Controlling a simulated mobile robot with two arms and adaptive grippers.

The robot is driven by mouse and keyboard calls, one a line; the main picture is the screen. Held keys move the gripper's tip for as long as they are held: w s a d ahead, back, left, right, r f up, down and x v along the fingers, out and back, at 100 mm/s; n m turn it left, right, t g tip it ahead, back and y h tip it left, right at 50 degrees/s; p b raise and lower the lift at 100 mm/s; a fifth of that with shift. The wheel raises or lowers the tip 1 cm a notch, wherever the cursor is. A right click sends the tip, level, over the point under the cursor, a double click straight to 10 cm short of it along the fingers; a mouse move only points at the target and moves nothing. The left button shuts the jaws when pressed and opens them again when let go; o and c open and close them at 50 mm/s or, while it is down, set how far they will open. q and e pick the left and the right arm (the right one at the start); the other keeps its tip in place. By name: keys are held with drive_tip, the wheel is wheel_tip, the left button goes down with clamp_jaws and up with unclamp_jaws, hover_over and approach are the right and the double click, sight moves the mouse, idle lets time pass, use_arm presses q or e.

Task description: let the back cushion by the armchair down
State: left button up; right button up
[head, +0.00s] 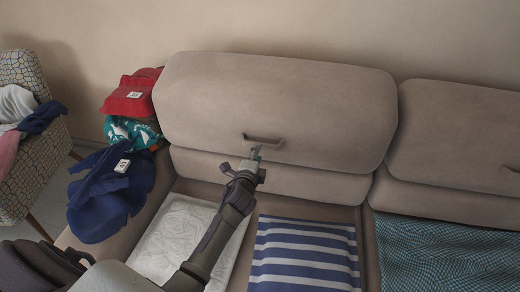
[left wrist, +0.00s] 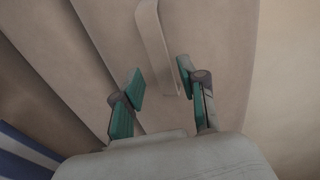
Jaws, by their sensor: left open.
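The back cushion by the armchair (head: 290,90) is a wide taupe pad at the back of the sofa. Its top edge sits higher in the picture than that of the cushion to its right. A strap-like handle (head: 263,139) is on its lower front. My left gripper (head: 255,156) is just below and in front of this handle. In the left wrist view the gripper (left wrist: 161,78) is open, with the near end of the pale handle (left wrist: 152,40) showing between its fingertips. I cannot tell whether they touch it. My right gripper is not in view.
The patterned armchair (head: 35,150) with clothes stands at left. Red (head: 130,98), teal (head: 128,130) and navy (head: 105,200) laundry lies at the sofa's left end. White (head: 175,238), striped (head: 305,255) and checked (head: 450,250) cloths cover the seat. Another back cushion (head: 460,140) is at right.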

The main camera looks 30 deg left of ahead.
use_arm(q)
drive_tip(key=shift+b+x, duration=1.05)
drive_tip(key=shift+x, duration=1.65)
drive_tip(key=shift+c, duration=0.2)
clamp_jaws()
drive_tip(key=shift+f, duration=0.1)
